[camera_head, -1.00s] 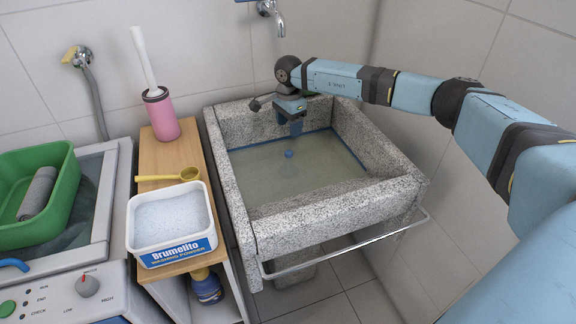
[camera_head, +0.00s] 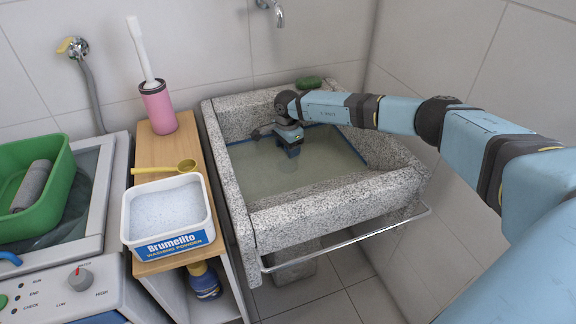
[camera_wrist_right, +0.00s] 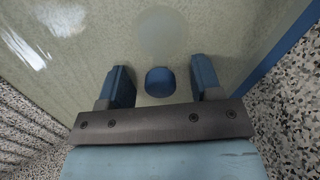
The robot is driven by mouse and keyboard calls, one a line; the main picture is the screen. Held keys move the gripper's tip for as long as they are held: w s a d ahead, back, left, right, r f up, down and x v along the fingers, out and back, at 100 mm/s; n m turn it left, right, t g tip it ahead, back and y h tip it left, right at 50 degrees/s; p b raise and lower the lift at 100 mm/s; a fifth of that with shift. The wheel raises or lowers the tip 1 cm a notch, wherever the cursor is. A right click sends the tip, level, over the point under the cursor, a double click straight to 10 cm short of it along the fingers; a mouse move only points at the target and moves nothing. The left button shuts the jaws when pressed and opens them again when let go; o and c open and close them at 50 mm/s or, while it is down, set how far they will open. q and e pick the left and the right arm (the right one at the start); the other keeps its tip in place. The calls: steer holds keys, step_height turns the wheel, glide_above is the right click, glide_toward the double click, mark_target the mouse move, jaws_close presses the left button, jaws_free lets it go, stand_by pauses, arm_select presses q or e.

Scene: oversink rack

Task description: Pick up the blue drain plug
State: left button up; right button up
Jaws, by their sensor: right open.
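The blue drain plug (camera_wrist_right: 159,82) shows in the right wrist view as a small rounded blue knob, between the two blue fingers. My right gripper (camera_wrist_right: 162,78) is open, with a gap on each side of the plug. In the head view my right gripper (camera_head: 291,150) is low over the water in the stone sink (camera_head: 330,197) and hides the plug. A pale round patch (camera_wrist_right: 162,33) shows beyond the plug in the wrist view. My left gripper is not in view.
A green soap or sponge (camera_head: 308,83) lies on the sink's back rim. Left of the sink, a wooden stand holds a washing powder tub (camera_head: 168,218), a yellow scoop (camera_head: 168,168) and a pink brush holder (camera_head: 158,108). A green basin (camera_head: 62,185) sits further left.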

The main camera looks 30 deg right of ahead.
steer(key=shift+f, duration=0.75)
steer(key=shift+c, duration=0.4)
jaws_close()
steer(key=shift+r, duration=0.15)
